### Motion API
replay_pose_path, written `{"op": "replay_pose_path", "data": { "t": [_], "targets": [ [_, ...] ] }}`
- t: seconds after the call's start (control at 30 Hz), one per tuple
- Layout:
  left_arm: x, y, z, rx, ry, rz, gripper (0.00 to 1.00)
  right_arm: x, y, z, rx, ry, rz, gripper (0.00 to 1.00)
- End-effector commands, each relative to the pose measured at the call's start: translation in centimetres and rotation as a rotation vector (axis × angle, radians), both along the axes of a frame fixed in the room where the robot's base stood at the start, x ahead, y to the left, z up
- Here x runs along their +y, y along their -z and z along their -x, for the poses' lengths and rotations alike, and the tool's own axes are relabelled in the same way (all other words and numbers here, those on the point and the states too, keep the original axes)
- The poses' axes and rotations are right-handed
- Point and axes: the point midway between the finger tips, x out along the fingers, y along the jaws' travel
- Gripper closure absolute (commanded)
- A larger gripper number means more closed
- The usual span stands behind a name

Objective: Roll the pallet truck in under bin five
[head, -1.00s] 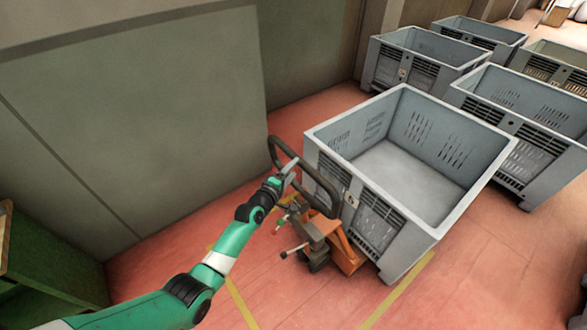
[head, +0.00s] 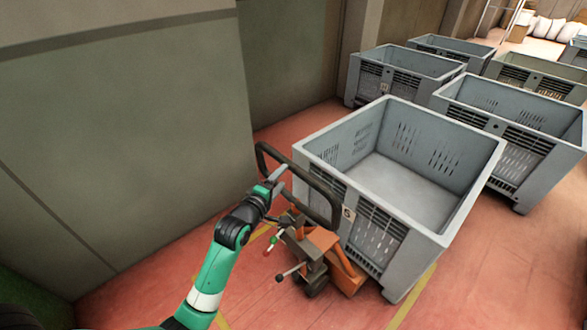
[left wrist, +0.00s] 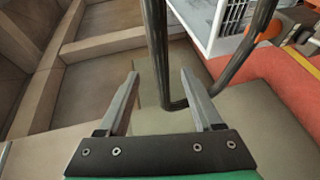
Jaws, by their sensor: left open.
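The pallet truck (head: 322,240) is orange, with a black loop handle (head: 325,192). It stands at the near side of a grey bin (head: 380,235) marked 5, with its front part against or under the bin; its forks are hidden. My left gripper (head: 279,178) is at the handle loop. In the left wrist view my left gripper (left wrist: 160,74) is open, and the black handle tube (left wrist: 160,50) shows between its fingers; I cannot tell whether they touch it. My right gripper is not in view.
More grey bins (head: 400,70) stand behind and to the right (head: 515,140). A grey-green wall (head: 120,130) is close on the left. Yellow lines (head: 412,297) mark the red floor, which is clear at the front right.

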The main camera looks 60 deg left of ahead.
Motion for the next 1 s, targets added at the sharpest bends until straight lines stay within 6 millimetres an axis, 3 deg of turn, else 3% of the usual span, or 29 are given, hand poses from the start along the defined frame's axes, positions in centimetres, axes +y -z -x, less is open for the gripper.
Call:
{"op": "replay_pose_path", "data": {
  "t": [0.2,0.33,0.73,1.0],
  "targets": [
    [3.1,1.0,-4.0,-0.001,0.0,-0.001,0.33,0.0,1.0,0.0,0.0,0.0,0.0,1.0],
    [4.2,1.4,-5.5,-0.001,0.0,-0.001,0.33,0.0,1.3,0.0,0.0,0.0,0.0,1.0],
    [4.9,1.5,-6.4,-0.001,0.001,0.0,0.33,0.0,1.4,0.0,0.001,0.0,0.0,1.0],
    [4.9,1.5,-6.4,-0.001,0.001,0.0,0.8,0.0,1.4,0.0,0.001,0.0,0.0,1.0]
  ]
}}
